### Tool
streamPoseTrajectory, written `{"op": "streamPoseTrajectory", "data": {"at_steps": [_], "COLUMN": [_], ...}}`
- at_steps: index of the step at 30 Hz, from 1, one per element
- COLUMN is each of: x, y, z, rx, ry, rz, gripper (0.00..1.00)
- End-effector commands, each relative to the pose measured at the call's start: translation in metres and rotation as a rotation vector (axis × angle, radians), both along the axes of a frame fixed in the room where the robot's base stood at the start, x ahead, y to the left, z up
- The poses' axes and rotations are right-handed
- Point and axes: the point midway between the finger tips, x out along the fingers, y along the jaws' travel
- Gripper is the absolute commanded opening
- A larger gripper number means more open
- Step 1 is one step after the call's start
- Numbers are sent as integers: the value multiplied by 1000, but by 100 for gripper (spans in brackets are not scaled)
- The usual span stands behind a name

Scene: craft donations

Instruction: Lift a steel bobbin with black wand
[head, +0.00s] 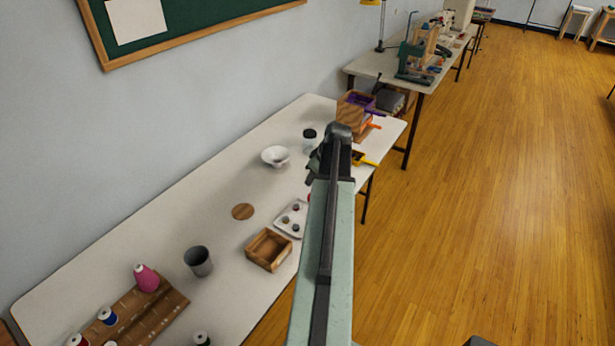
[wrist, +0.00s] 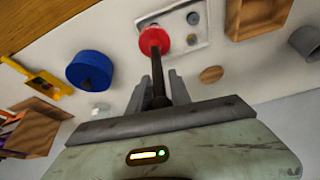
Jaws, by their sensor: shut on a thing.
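My gripper (wrist: 158,95) is shut on the black wand (wrist: 178,88), whose shaft runs out from between the fingers to a red round end (wrist: 154,40). The red end is over the near edge of a pale tray (wrist: 208,48) in the wrist view. My arm mostly hides the gripper there. Whether anything clings to the red end is unclear.
An empty wooden box (head: 268,250), a grey cup (head: 198,261), a wooden disc (head: 243,211) and a white bowl (head: 275,156) stand on the white table. A blue cylinder (wrist: 90,70) is close to my gripper. A thread rack (head: 150,312) is at the table's near end.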

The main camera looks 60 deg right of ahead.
Motion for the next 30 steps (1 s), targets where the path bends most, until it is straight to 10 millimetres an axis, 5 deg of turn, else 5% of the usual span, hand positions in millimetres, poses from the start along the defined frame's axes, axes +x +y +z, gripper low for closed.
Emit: {"op": "streamPoseTrajectory", "data": {"at_steps": [5,14,30], "x": [16,19,19], "y": [0,4,4], "z": [-1,-9,-67], "rx": [1,0,0], "ry": [-2,-1,-1], "rz": [151,159,159], "gripper": [0,0,0]}}
